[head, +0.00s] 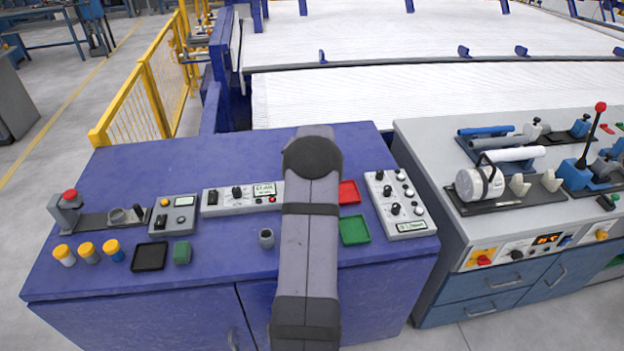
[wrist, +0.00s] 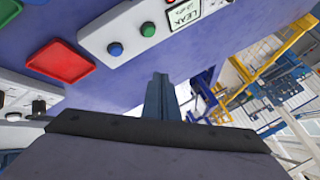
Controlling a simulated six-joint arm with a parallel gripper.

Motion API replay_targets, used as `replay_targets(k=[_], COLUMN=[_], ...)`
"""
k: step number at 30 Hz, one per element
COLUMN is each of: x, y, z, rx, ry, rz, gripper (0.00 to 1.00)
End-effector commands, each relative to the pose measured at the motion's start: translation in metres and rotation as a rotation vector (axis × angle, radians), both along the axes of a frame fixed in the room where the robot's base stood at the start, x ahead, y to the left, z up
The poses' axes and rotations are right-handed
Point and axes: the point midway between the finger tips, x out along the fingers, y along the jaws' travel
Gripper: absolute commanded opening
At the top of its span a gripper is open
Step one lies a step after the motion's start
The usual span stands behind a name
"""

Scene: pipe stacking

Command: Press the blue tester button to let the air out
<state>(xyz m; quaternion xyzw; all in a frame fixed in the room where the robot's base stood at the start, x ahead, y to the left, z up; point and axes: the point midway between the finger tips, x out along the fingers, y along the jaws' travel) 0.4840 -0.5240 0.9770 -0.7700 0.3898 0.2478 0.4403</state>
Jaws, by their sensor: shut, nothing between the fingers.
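The blue button (wrist: 115,49) sits on the end of a white tester box in the wrist view, beside a green button (wrist: 148,30) and a label reading LEAK. In the head view, the tester box (head: 222,203) lies on the blue bench, and my arm hides its right end and the blue button. My gripper (wrist: 158,82) shows in the wrist view as a narrow pair of fingers, shut and empty. It appears apart from the blue button, below and to its right in that picture. The gripper is hidden behind my arm in the head view.
A red tray (head: 348,193) and a green tray (head: 355,230) lie right of my arm, with a knobbed control box (head: 399,204) beyond. A small grey cup (head: 266,238) stands left of the arm.

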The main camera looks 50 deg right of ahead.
Motion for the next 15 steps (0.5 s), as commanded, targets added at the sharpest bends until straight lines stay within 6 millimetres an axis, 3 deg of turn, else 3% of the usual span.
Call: replay_targets(k=[6,15], x=[-0.022,-0.028], y=[-0.038,-0.048], z=[0.007,0.007], rx=[-0.016,-0.021], ry=[-0.028,-0.035], rz=[-0.083,-0.103], gripper=[0.0,0.0])
